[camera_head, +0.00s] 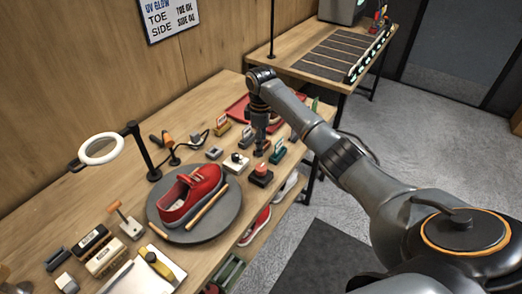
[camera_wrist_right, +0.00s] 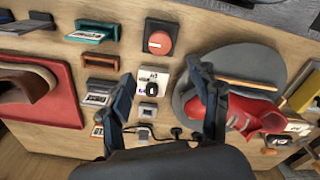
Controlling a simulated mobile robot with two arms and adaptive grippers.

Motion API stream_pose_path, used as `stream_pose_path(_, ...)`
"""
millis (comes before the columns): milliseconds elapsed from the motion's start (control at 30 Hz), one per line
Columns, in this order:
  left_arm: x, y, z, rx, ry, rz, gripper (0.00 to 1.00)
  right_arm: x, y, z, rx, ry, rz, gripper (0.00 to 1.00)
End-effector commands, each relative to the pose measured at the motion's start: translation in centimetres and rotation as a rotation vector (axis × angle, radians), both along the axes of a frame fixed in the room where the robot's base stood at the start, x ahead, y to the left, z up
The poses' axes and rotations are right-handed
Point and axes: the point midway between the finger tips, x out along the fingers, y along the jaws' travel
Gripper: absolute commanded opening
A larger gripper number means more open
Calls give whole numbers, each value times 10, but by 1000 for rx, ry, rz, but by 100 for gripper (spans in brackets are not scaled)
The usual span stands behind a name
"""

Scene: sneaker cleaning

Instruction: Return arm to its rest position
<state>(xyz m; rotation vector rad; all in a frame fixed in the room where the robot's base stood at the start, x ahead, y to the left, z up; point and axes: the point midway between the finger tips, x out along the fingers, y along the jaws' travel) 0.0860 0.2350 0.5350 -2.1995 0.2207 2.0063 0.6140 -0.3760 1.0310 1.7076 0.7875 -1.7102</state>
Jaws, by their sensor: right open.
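My right arm reaches across the head view from the lower right to the workbench (camera_head: 112,200). Its gripper (camera_head: 261,148) points down over the bench, beside a box with a red button (camera_head: 261,175) and a small white box with a dark knob (camera_head: 236,162). In the wrist view the right gripper (camera_wrist_right: 163,84) has its fingers apart. The white box (camera_wrist_right: 153,77) shows between them, and nothing is held. A red sneaker (camera_head: 187,196) lies on a round grey turntable (camera_head: 230,215), left of the gripper. My left gripper is not in view.
A ring lamp (camera_head: 100,149) stands at the back left. Labelled blocks (camera_head: 104,257) and a lever device (camera_head: 125,222) are at the front left. A red tray (camera_wrist_right: 66,72) lies beyond the gripper. A second table (camera_head: 300,62) with dark strips stands behind. Floor at right is open.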

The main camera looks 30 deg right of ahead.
Motion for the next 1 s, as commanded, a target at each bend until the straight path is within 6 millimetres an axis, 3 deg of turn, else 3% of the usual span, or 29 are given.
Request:
stream_pose_path(667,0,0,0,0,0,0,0,-2,4,0,-3,1,3,62)
stream_pose_path(833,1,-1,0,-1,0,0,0,-27,40,-44,-19,-5,12,62)
stream_pose_path(1000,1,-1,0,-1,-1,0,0,-86,101,-102,-12,-50,-22,62)
